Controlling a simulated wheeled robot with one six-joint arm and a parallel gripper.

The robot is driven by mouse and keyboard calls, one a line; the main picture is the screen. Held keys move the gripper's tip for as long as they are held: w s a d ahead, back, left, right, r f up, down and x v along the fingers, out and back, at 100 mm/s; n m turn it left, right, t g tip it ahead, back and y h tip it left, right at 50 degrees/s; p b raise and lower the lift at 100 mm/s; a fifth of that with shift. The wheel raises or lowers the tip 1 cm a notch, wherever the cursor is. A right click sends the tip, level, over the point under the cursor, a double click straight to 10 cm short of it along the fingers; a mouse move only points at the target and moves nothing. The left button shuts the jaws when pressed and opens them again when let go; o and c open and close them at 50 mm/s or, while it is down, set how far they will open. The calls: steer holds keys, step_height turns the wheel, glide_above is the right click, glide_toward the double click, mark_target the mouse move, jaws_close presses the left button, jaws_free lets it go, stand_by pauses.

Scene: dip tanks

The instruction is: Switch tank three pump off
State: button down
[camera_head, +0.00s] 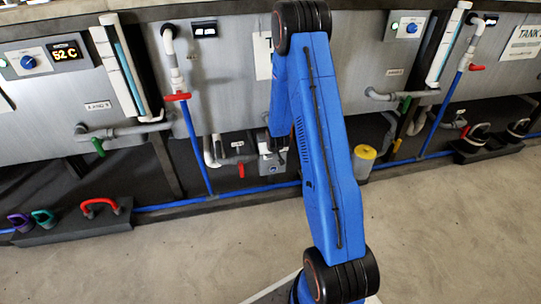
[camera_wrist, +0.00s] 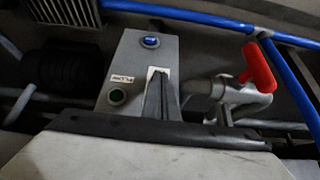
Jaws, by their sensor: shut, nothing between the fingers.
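A grey pump box (camera_wrist: 130,65) stands in the middle of the wrist view. It has a blue round button or lamp (camera_wrist: 150,42), a dark green round one (camera_wrist: 117,96) and a small label (camera_wrist: 122,78) too small to read. A white plate (camera_wrist: 158,71) on it is mostly covered by my gripper (camera_wrist: 161,78). My gripper is shut and empty, its tips in front of that plate; whether they touch it I cannot tell, and any switch there is hidden. In the head view the grey box (camera_head: 269,165) shows low under the middle tank, partly behind my blue arm.
A red-handled valve (camera_wrist: 258,68) stands close right of the box. Blue pipe (camera_wrist: 200,18) runs behind. In the head view, a tray (camera_head: 70,229) with coloured handles lies left and a yellow-topped canister (camera_head: 364,153) stands right of my arm. The front floor is clear.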

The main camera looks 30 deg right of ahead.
steer(key=shift+s+a+f, duration=0.1)
steer(key=shift+s+f, duration=0.35)
steer(key=shift+f, duration=0.25)
steer(key=shift+w+d+r, duration=0.2)
steer(key=shift+w+r, duration=0.2)
steer(key=shift+w, duration=0.3)
steer(key=shift+s, duration=0.1)
